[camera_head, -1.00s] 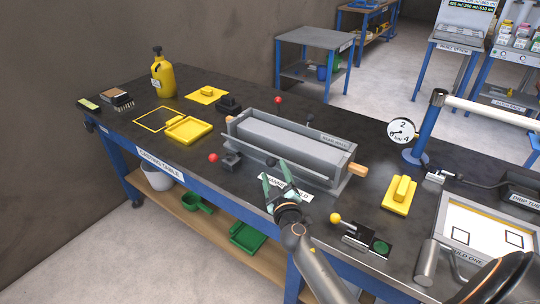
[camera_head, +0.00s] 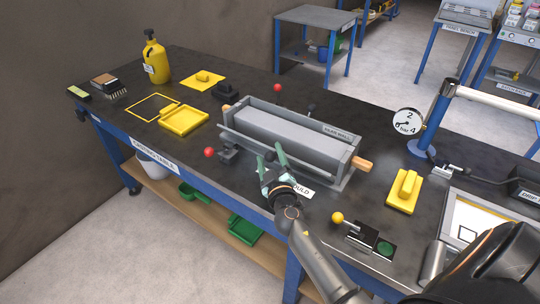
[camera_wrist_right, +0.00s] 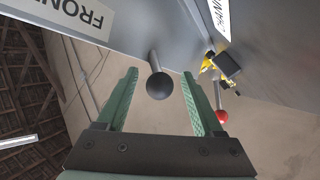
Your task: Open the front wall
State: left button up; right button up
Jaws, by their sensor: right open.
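The grey mould (camera_head: 290,135) is a long open box on the dark bench. Its front wall (camera_head: 275,152) stands upright along the near side. In the right wrist view, a grey panel with a label starting "FRON" (camera_wrist_right: 85,12) fills the top. A black ball knob (camera_wrist_right: 160,86) on a short stem sticks out from it. My right gripper (camera_head: 272,160) is open at the middle of the front wall. Its green fingers are on both sides of the knob, with gaps left and right. The fingers partly hide the knob in the head view. My left gripper is not in view.
A red-knobbed clamp (camera_head: 209,152) is at the mould's left front; another red knob (camera_head: 277,88) is behind. A yellow-knobbed lever (camera_head: 338,218) stands right of my right gripper, near the bench edge. A yellow float (camera_head: 405,190) lies farther right.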

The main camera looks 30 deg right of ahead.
jog(key=shift+c, duration=0.2)
jog(key=c, duration=1)
grip_shut()
jog(key=shift+d+r, duration=0.1)
